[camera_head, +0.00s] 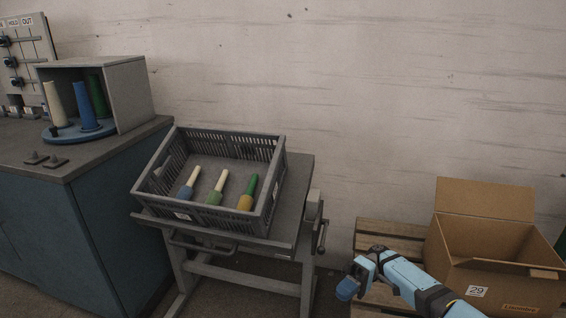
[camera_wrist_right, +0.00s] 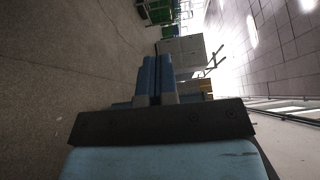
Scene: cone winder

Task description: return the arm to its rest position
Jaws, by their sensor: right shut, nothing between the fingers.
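My right arm (camera_head: 405,277) is light blue and comes in from the lower right in the head view. Its gripper (camera_head: 349,287) hangs in front of the wooden pallet, left of the cardboard box, and is apart from both. In the right wrist view the two blue fingers (camera_wrist_right: 154,78) lie together, with nothing between them. My left gripper does not show in either view.
A grey crate (camera_head: 277,172) holding several cones stands on a trolley (camera_head: 305,200). An open cardboard box (camera_head: 465,255) stands on a wooden pallet (camera_head: 385,232) at the right. A workbench (camera_head: 110,155) with a cone turntable (camera_head: 60,136) is at the left.

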